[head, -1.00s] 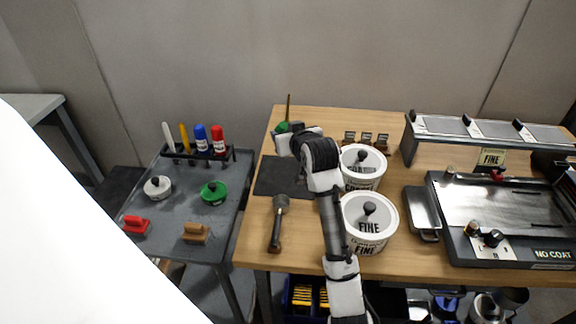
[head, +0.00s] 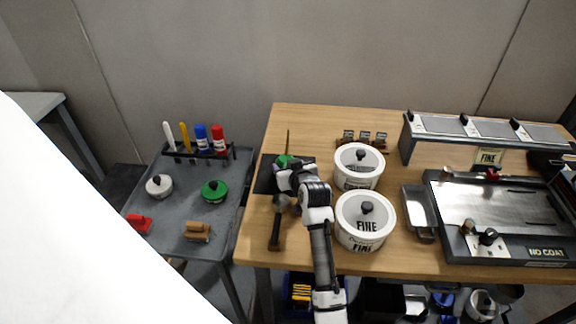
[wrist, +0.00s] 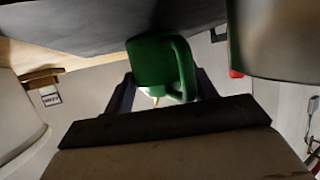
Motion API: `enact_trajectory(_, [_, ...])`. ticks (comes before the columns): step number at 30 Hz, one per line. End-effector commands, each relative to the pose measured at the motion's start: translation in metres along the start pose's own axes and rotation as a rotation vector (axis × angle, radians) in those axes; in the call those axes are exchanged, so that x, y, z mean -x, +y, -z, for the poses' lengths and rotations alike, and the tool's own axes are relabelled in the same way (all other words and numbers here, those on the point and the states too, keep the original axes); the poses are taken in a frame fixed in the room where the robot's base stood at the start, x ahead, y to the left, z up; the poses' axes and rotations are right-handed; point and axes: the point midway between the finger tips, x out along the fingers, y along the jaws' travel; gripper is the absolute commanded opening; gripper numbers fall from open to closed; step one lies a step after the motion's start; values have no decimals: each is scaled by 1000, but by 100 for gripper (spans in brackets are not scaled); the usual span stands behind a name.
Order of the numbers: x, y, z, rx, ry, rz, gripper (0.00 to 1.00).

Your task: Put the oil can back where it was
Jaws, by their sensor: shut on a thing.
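The oil can (head: 283,161) is green with a thin upright spout, and my wrist hides much of it in the head view. In the wrist view the green can body (wrist: 152,68) with its handle sits between my fingers. My gripper (wrist: 163,84) is shut on it. In the head view my gripper (head: 287,170) is over the dark square mat (head: 264,180) at the left of the wooden table. The mat probably fills the top of the wrist view. I cannot tell whether the can touches it.
A dark-handled tool (head: 275,232) lies just in front of the mat. Two white lidded tubs, one at the back (head: 359,166) and one at the front (head: 364,222), stand right of my arm. A grey cart (head: 175,215) with bottles and stamps stands left.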

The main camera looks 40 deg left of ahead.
Motion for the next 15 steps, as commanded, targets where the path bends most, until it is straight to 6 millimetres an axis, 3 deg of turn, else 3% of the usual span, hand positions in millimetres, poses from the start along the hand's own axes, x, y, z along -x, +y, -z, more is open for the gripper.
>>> enact_trajectory(5, [-1, 0, -3, 0, 2, 0, 37])
enact_trajectory(6, [-1, 0, -2, 0, 0, 0, 62])
enact_trajectory(10, [-1, 0, -2, 0, 0, 0, 78])
enact_trajectory(15, [-1, 0, -2, 0, 0, 0, 78])
